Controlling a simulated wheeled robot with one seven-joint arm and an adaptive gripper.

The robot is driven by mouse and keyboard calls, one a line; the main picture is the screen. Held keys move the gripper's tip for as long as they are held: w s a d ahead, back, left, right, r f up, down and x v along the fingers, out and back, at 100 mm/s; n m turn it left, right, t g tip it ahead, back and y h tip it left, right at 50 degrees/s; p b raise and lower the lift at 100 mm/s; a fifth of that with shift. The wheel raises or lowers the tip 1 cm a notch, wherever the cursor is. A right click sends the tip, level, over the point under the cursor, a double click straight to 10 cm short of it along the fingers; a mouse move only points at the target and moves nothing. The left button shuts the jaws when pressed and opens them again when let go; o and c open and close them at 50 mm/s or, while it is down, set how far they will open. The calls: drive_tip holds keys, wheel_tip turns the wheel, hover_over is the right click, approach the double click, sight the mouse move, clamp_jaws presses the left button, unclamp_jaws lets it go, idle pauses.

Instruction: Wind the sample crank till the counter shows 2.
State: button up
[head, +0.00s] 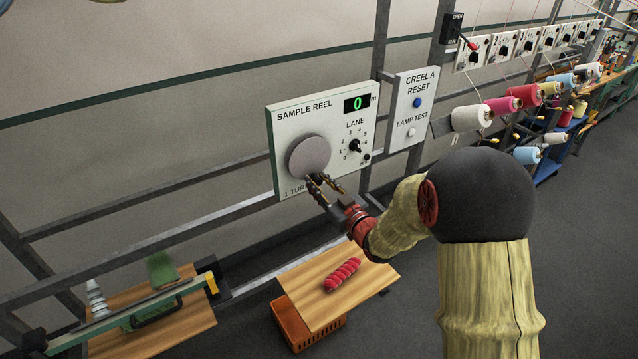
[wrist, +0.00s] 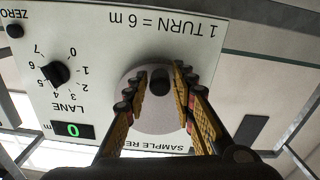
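The sample reel panel (head: 290,118) is white and fixed to the rack. Its counter (head: 357,103) shows a green 0, followed by "m", and the counter also shows in the wrist view (wrist: 73,130). The crank is a round grey disc (head: 309,156) with a dark knob (wrist: 160,81) near its rim. My gripper (head: 326,182) is at the lower edge of the disc. In the wrist view, my gripper (wrist: 157,74) is open with a finger on each side of the knob, and gaps show between them. The panel reads "1 TURN = 6 m".
A lane dial (head: 355,146) and a small zero button (head: 366,157) sit on the panel's right. A reset panel (head: 411,105) with blue and white buttons is further right. Below, a wooden board (head: 318,308) holds red yarn (head: 342,274). Yarn cones (head: 471,117) stand at the right.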

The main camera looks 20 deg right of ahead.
sight(294, 166)
clamp_jaws()
drive_tip(key=shift+a, duration=0.1)
idle(0.7)
drive_tip(key=a+m, duration=0.1)
drive_tip(key=m, duration=0.1)
drive_tip(key=a+r+m, duration=0.1)
drive_tip(key=m, duration=0.2)
drive_tip(key=s+a+m, duration=0.1)
drive_tip(key=m, duration=0.2)
drive_tip(key=shift+a+r+b, duration=0.2)
drive_tip(key=shift+r+b, duration=0.1)
drive_tip(key=shift+b, duration=0.1)
drive_tip(key=m, duration=0.1)
drive_tip(key=a+r+m, duration=0.1)
drive_tip(key=m, duration=0.1)
drive_tip(key=m+p, duration=0.1)
drive_tip(key=shift+s+a+r+m, duration=0.15)
drive_tip(key=shift+s+r+m, duration=0.15)
drive_tip(key=shift+r, duration=0.1)
drive_tip(key=shift+a+r+m+p, duration=0.15)
drive_tip(key=shift+r+m+p, duration=0.35)
drive_tip(key=shift+m, duration=0.65)
drive_tip(key=shift+a+r+m+p, duration=0.1)
drive_tip(key=shift+r+m+p, duration=0.35)
drive_tip(key=shift+m, duration=0.7)
drive_tip(key=shift+r, duration=0.15)
